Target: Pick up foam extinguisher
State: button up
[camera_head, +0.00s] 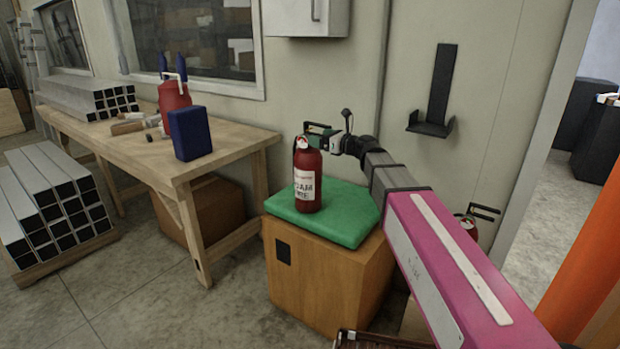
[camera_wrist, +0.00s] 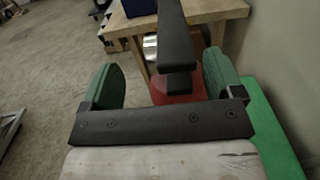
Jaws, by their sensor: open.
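The foam extinguisher (camera_head: 308,180) is a red cylinder with a pale label and a black handle on top. It stands upright on a green pad (camera_head: 345,215) on a wooden box. My gripper (camera_head: 318,137) is at the height of its handle, reaching in from the right. In the wrist view, the two green finger pads of my gripper (camera_wrist: 163,72) are spread apart. The black handle (camera_wrist: 176,45) lies between them, with the red body (camera_wrist: 180,90) beneath. I cannot tell whether either pad touches it.
A wooden workbench (camera_head: 230,145) at left holds a blue box (camera_head: 190,133), a red container (camera_head: 172,100) and metal tubes (camera_head: 85,98). Another red extinguisher (camera_head: 467,224) is partly hidden behind my arm. A black bracket (camera_head: 440,90) hangs on the wall. Floor at front left is clear.

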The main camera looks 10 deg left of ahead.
aim_at(309, 133)
jog(key=shift+w+x, duration=0.15)
jog(key=shift+x, duration=1.4)
jog(key=shift+w+x, duration=0.15)
jog(key=shift+x, duration=1.4)
jog(key=shift+s+d+f, duration=0.1)
jog(key=shift+d+f, duration=0.05)
grip_shut()
